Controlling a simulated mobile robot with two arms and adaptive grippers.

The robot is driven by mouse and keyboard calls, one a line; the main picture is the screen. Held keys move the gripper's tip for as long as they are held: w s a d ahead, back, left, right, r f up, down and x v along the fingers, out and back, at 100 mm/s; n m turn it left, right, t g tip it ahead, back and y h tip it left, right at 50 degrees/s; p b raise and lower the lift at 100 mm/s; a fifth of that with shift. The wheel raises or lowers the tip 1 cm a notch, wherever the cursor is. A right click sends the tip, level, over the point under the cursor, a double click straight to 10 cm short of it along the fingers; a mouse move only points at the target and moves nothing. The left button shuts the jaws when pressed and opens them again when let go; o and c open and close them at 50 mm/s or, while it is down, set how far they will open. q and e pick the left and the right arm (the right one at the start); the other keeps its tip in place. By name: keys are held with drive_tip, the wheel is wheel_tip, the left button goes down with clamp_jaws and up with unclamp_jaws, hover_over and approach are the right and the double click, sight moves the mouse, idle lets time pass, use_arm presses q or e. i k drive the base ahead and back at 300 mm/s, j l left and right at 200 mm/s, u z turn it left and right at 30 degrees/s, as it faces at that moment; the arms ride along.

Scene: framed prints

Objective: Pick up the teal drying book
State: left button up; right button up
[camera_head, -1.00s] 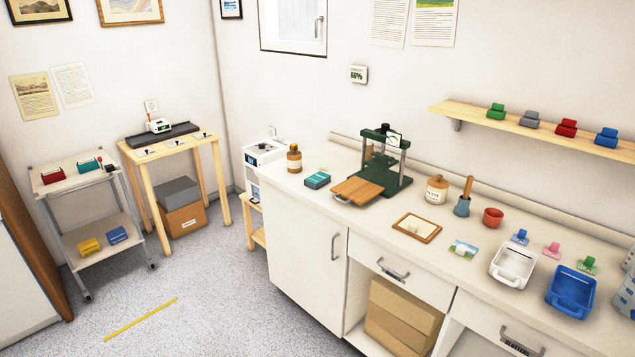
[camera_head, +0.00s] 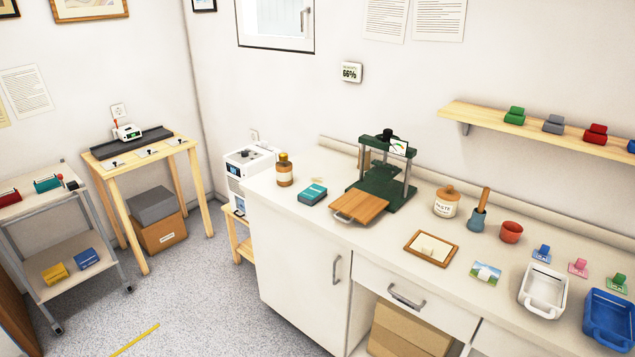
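A small teal book (camera_head: 313,194) with a dark edge and pale lettering on its cover lies flat on the white counter (camera_head: 330,225). It is left of the green press (camera_head: 386,188) and its wooden board (camera_head: 360,207), with a small gap between. A brown bottle (camera_head: 285,172) stands just behind it to the left. Another teal object (camera_head: 48,184) lies on the top shelf of the cart at the left. Neither of my grippers is in view.
The cart (camera_head: 70,253) and a wooden stand (camera_head: 145,160) are at the left. A white device (camera_head: 238,165) stands at the counter's left end. A framed tray (camera_head: 432,248), jar (camera_head: 446,202) and bins (camera_head: 541,290) fill the counter's right.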

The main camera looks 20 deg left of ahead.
sight(311, 196)
drive_tip(key=i+j+z, duration=0.1)
drive_tip(key=i+j, duration=0.35)
drive_tip(key=j, duration=0.25)
drive_tip(key=i+j+z, duration=0.15)
drive_tip(key=j, duration=0.2)
drive_tip(key=i+j+z, duration=0.1)
drive_tip(key=i+j, duration=0.35)
drive_tip(key=j, duration=0.3)
drive_tip(key=i+j+z, duration=0.15)
drive_tip(key=j, duration=0.25)
